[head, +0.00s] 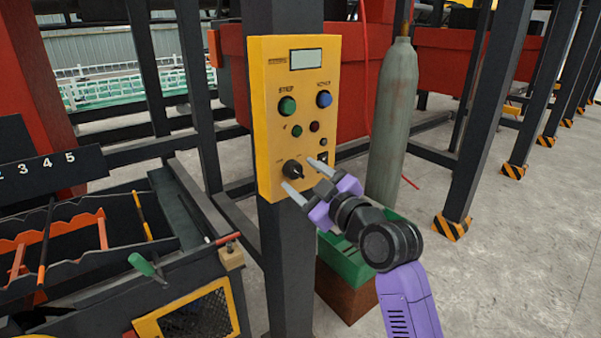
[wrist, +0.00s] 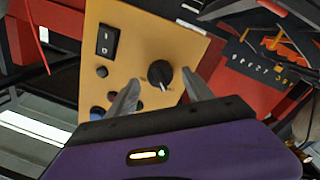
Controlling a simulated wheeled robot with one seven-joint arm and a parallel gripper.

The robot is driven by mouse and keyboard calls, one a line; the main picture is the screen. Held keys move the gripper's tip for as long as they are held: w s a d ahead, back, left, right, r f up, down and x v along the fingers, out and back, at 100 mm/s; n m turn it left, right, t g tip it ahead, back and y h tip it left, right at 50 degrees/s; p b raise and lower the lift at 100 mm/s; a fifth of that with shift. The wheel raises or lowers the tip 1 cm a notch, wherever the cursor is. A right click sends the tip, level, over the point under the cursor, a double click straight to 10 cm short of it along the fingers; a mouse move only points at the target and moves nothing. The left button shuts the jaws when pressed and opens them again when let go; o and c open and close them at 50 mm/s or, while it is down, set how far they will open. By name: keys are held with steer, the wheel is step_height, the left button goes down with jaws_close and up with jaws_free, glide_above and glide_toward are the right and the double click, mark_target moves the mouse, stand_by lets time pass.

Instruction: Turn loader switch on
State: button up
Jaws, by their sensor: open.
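A yellow control panel (head: 262,120) is fixed to a dark post in the head view. Low on it is a black rotary knob (head: 293,169), with a black rocker switch (head: 322,158) to its right, partly behind my gripper. My gripper (head: 303,178) is open just in front of the panel's lower part, its fingertips on either side of the knob. In the wrist view my gripper (wrist: 162,98) points at the panel (wrist: 150,42), with the knob (wrist: 160,75) between and beyond the fingers. The rocker switch (wrist: 105,40) shows clear of the fingers. I cannot tell whether the fingers touch the knob.
Above the knob sit a green button (head: 287,105), a blue button (head: 324,99) and a small display (head: 306,59). A grey gas cylinder (head: 391,120) stands right of the panel. A green-handled lever (head: 142,264) is at lower left. Open floor lies at right.

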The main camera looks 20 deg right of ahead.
steer(key=shift+x, duration=0.85)
jaws_close()
